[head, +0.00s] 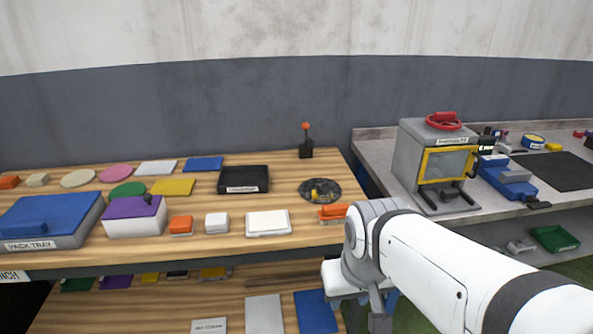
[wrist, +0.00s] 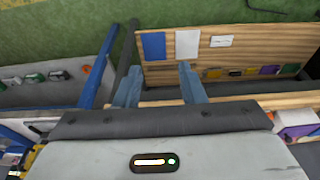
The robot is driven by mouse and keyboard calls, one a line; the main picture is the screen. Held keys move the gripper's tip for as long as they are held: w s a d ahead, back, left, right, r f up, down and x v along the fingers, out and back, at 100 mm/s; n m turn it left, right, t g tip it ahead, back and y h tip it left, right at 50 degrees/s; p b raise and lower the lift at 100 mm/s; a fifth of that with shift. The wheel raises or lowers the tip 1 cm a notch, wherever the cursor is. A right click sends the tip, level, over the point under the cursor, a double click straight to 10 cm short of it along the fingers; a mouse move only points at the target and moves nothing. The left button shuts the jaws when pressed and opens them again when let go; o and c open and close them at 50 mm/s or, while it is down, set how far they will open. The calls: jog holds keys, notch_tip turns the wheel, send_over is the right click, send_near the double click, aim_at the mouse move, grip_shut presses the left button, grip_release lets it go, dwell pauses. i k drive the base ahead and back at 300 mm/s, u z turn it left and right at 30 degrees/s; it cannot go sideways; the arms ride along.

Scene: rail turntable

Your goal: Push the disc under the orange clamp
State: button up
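The wrist view does not show the disc or the clamp.
A black tray (head: 243,180), a white block (head: 268,223) and an orange-handled lever (head: 306,145) stand around the disc. Flat pink, beige and green rounds lie farther left. A grey bench with a yellow-framed machine (head: 446,165) is right, across a gap.

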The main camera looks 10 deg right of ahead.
aim_at(321, 185)
jog(key=u, duration=0.35)
jog(key=i, duration=1.1)
jog(key=z, duration=0.95)
